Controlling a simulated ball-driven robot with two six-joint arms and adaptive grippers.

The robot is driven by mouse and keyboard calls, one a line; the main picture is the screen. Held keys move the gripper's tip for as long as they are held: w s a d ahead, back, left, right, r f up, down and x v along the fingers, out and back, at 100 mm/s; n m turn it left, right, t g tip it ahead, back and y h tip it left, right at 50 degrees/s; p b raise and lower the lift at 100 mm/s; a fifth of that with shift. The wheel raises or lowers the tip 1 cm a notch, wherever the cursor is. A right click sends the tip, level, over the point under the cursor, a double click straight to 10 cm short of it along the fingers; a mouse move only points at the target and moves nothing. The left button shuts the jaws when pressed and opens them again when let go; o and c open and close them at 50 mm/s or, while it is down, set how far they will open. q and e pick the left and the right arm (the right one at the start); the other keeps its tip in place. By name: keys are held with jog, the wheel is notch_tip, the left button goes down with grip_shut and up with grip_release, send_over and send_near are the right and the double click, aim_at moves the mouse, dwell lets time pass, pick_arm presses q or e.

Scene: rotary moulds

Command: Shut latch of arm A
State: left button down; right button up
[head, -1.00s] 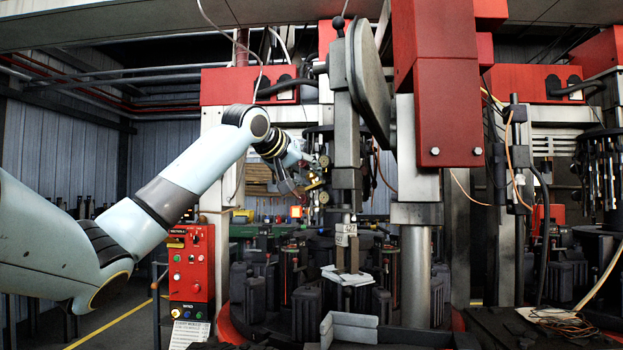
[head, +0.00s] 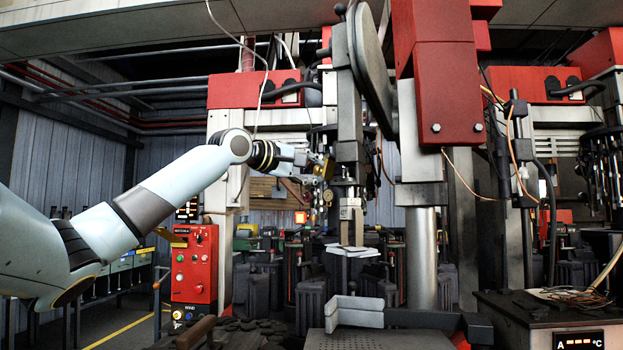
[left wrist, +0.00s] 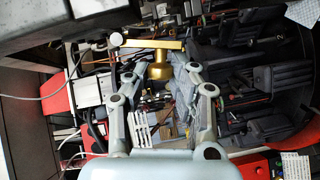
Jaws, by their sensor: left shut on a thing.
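A brass latch handle (left wrist: 160,68), with a flat bar and a round pale knob at its left end, sits between the fingers of my left gripper (left wrist: 161,75) in the left wrist view. The gripper is shut on it. In the head view my left gripper (head: 317,167) reaches the tall grey arm (head: 348,110) of the machine from the left, and the brass part (head: 328,167) shows small at its tips. Whether the latch is fully seated cannot be told at this size. My right gripper is not in view.
A red control box (head: 194,265) stands left of the machine. A red housing on a thick steel column (head: 421,260) stands to the right. Dark mould blocks crowd below, with a light angled block (head: 355,312) in front. Loose cables hang nearby.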

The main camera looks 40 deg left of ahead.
pick_arm(q)
jog(key=shift+w+d+f+n+t+b, duration=0.1)
jog(key=shift+d+f+n+t+b, duration=0.2)
jog(key=shift+n+b, duration=0.3)
jog(key=shift+w+d+f+n+t+b, duration=0.1)
jog(key=shift+f+n+t+b, duration=0.1)
jog(key=shift+f+n+b, duration=0.3)
jog(key=shift+r, duration=0.2)
jog(key=c, duration=1.1)
grip_release()
jog(key=shift+a, duration=0.1)
jog(key=shift+c, duration=0.2)
